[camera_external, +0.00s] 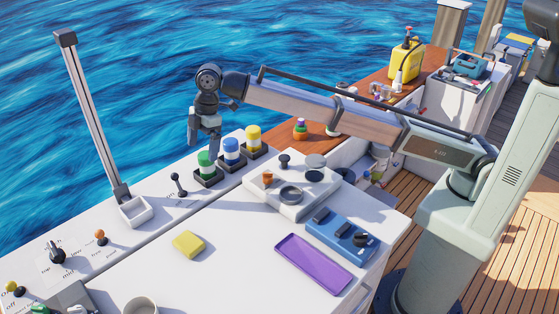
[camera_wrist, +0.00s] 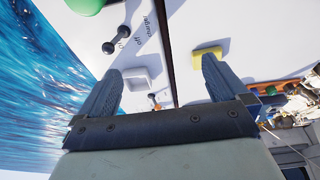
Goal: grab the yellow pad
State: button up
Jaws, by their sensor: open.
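The yellow pad (camera_external: 188,244) lies flat on the white hatch top, left of centre in the external view. In the wrist view the yellow pad (camera_wrist: 208,54) shows just beyond the tip of the right finger, which may cover part of it. My gripper (camera_external: 205,138) hangs above the far edge of the white top, near the green-capped cup, well away from the pad. In the wrist view my gripper (camera_wrist: 162,78) has its two fingers wide apart with nothing between them but the surface behind.
Green (camera_external: 206,164), blue (camera_external: 231,151) and yellow (camera_external: 253,139) capped cups stand near my gripper. A purple tray (camera_external: 313,264), a blue box (camera_external: 342,238) and a raised block with knobs (camera_external: 291,194) lie right of the pad. A tall post (camera_external: 92,120) stands left. White surface around the pad is clear.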

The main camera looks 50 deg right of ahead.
jog(key=s+a+n, duration=0.1)
jog(key=s+a, duration=1.1)
jog(key=a, duration=0.1)
send_near(188, 242)
jog(key=shift+y, duration=0.3)
jog(key=x, duration=0.8)
jog(key=shift+d+f, duration=0.2)
jog(key=shift+f, duration=0.15)
jog(key=c, duration=0.8)
